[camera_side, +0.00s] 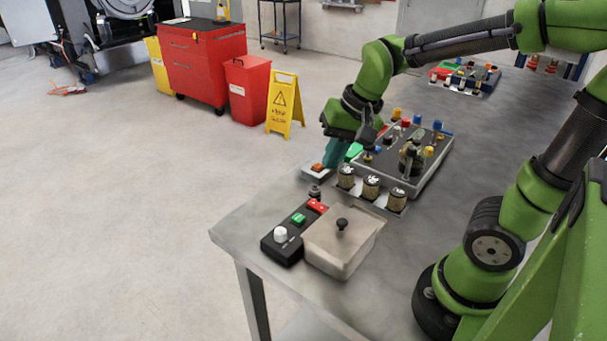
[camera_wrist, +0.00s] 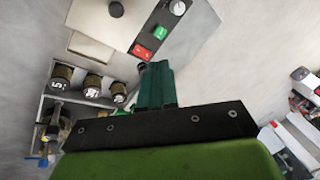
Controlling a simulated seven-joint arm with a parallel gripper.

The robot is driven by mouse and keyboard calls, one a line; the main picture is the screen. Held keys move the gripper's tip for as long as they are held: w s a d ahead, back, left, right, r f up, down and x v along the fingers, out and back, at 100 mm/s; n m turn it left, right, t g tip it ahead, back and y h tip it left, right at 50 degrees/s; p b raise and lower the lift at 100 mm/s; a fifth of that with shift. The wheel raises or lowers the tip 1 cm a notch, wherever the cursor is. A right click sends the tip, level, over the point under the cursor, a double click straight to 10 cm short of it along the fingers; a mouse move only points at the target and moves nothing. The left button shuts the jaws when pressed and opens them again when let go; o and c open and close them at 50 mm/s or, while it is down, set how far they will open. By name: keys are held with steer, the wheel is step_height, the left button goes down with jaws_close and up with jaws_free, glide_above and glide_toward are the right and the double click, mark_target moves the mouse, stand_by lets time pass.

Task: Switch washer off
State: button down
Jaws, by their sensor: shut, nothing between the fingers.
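A beige box with a black-knobbed lid (camera_side: 341,243) stands at the table's near corner; its lid also shows in the wrist view (camera_wrist: 96,22). Beside it lies a black control box (camera_side: 284,252) with a white knob (camera_side: 280,234), a green button (camera_side: 298,218) and a red button (camera_side: 317,206). The wrist view shows the red button (camera_wrist: 141,52), green button (camera_wrist: 160,32) and white knob (camera_wrist: 178,8). My gripper (camera_side: 329,164) is shut and empty, above the table beyond the red end of the control box. Its teal fingers (camera_wrist: 157,68) point toward that end, apart from the button in the picture.
Several numbered jars (camera_side: 371,187) stand in a rack behind the beige box. A small box with an orange button (camera_side: 317,169) is near my fingers. A grey panel with coloured knobs (camera_side: 431,170) lies farther back. The table's left edge is close; open floor lies beyond.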

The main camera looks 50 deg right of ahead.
steer(key=w+d+f+m+g+h, duration=0.1)
steer(key=w+d+f+m+g, duration=0.15)
steer(key=w+d+m, duration=0.35)
steer(key=m, duration=0.4)
glide_toward(314, 202)
steer(key=f, duration=0.6)
steer(key=shift+w+a+f, duration=0.2)
steer(key=shift+w+f, duration=0.05)
steer(key=shift+f, duration=0.15)
